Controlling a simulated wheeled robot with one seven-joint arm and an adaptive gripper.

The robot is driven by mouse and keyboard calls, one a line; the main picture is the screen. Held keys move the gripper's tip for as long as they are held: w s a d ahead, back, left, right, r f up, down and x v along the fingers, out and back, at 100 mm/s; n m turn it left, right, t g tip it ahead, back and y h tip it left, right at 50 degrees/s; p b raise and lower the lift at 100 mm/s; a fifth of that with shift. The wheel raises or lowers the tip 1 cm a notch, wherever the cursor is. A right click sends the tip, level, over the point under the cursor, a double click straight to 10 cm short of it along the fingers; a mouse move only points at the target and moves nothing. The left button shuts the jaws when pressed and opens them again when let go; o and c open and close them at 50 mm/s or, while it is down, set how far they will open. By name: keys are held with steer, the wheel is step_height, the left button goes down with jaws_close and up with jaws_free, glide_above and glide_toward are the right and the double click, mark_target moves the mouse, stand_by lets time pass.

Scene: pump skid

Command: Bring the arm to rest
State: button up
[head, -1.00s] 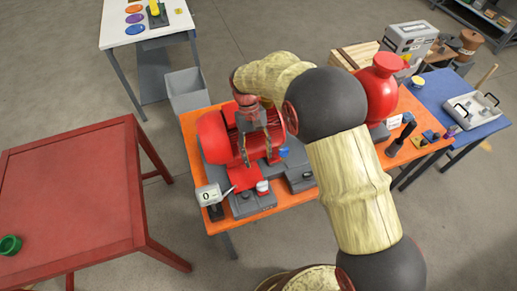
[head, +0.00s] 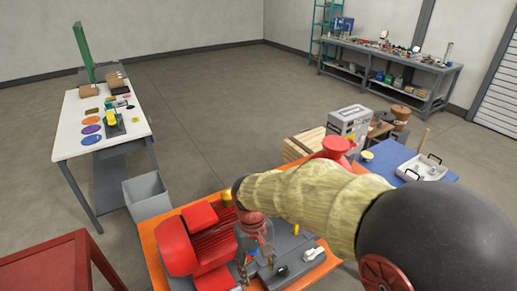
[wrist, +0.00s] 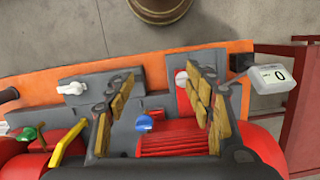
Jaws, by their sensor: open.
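My gripper (wrist: 165,115) is open and empty in the wrist view, its two wood-padded fingers spread wide above the pump skid. In the head view my gripper (head: 257,250) hangs over the orange bench (head: 150,245), partly hidden by my own arm. The arm reaches in from the lower right. Under the fingers in the wrist view are a red finned motor (wrist: 170,138), a blue knob (wrist: 144,123) and a red-and-white knob (wrist: 182,78). The red motor (head: 190,240) also shows in the head view, left of my gripper. I cannot see contact with anything.
A yellow lever (wrist: 68,143) and a white handle (wrist: 72,87) sit on the skid. A grey bin (head: 147,197), white table (head: 95,110) and red table (head: 50,265) lie left. Open floor lies behind.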

steer(key=s+d+r+m+t+b, duration=0.2)
steer(key=s+d, duration=0.4)
steer(key=d, duration=0.3)
steer(key=s+d+r+m+t+b, duration=0.3)
steer(key=s+d+r+t+b, duration=0.2)
steer(key=d, duration=0.5)
steer(key=shift+s+d+r+y+b, duration=0.15)
steer(key=shift+s+r+y+b, duration=0.2)
steer(key=shift+s+b, duration=0.6)
steer(key=shift+w, duration=0.15)
steer(key=shift+c, duration=0.3)
steer(key=shift+c, duration=0.6)
